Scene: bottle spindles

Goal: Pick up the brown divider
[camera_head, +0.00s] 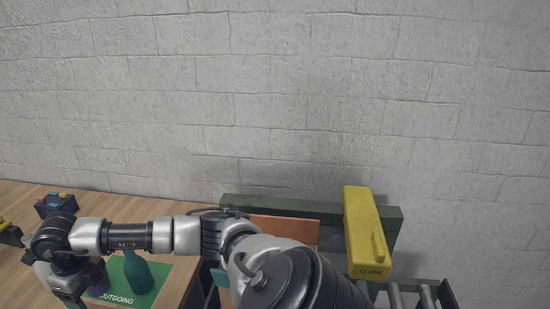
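A brown divider, an orange-brown flat panel (290,230), stands upright in front of a dark green frame (310,207). Its lower part is hidden behind my arm. One arm, which appears to be my right, rises from the bottom middle and reaches left across the view. Its gripper (70,297) is at the lower left, beside a teal bottle and far left of the divider. The bottom picture edge cuts off its fingers, so I cannot tell whether it is open or shut. My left gripper is not clearly in view.
A yellow block (362,228) labelled CLOSE stands right of the divider. Grey rollers (396,296) lie below it. A block wall closes the back.

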